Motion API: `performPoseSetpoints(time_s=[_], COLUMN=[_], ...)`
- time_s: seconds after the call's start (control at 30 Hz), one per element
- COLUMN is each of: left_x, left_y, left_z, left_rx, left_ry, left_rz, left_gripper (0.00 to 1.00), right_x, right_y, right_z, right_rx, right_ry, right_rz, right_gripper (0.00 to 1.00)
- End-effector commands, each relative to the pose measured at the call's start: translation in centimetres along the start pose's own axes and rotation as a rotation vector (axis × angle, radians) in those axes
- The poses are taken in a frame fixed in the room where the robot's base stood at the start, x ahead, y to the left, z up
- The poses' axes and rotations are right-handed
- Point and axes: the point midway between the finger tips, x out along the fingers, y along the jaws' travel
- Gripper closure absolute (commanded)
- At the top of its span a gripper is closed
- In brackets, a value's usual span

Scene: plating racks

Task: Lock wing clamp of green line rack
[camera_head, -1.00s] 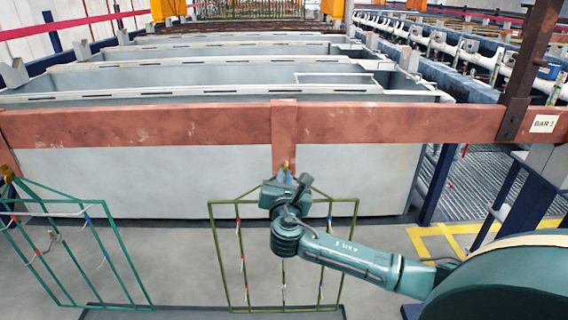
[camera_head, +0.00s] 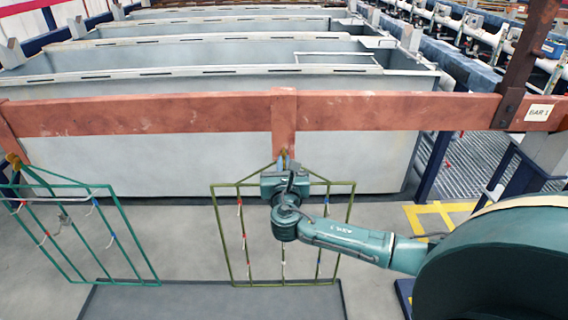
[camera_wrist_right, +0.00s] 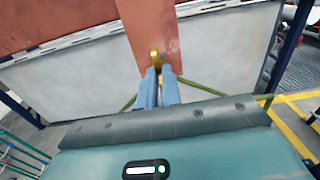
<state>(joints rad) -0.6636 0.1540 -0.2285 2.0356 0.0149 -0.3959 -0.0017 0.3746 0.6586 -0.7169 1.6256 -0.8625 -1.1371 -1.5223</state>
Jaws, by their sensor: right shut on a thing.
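An olive-green wire rack (camera_head: 352,215) hangs at the middle of the copper-red bar (camera_head: 160,113), under a short drop plate (camera_head: 284,125). At the top of this rack is a small brass-yellow clamp (camera_wrist_right: 154,57). My right gripper (camera_wrist_right: 158,80) has its two blue fingers pointing up at the clamp and is shut on its lower part. In the head view, the right gripper (camera_head: 283,159) stands in front of the rack's top and hides much of the clamp. A teal-green rack (camera_head: 118,225) hangs at the left. My left gripper is not in view.
Grey tanks (camera_head: 200,88) stand behind the bar. A dark flat strip (camera_head: 215,302) lies on the floor below the racks. A rusty post (camera_head: 525,60) and a "BAR 1" label (camera_head: 539,113) are at the right. Yellow floor lines (camera_head: 430,214) lie right of the rack.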

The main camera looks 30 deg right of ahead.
Motion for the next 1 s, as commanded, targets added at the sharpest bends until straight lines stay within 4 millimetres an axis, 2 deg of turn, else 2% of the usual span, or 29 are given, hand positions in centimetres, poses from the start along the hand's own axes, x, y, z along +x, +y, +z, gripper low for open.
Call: performPoseSetpoints(time_s=[0.03, 0.3, 0.53, 0.63, 0.77, 1.0], left_x=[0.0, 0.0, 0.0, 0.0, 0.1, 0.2], left_y=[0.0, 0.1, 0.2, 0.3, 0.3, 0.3], left_z=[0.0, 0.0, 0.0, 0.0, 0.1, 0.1], left_rx=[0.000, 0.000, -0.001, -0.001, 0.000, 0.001], left_ry=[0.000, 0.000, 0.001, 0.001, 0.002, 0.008], left_rz=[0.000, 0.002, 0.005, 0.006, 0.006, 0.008], left_gripper=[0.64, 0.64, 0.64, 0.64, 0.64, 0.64], right_x=[0.0, 0.0, -0.1, -0.7, -2.7, -8.2], right_y=[0.0, 0.0, 0.0, 0.0, 0.0, 0.0], right_z=[-0.1, -0.1, 0.0, -0.1, -0.2, -0.2], right_rx=[-0.003, -0.001, 0.000, 0.000, 0.000, 0.002], right_ry=[0.002, 0.001, 0.001, 0.002, 0.002, 0.004], right_rz=[0.000, 0.000, 0.000, 0.002, 0.004, 0.003], right_gripper=[0.93, 0.72, 0.72, 0.72, 0.72, 0.72])
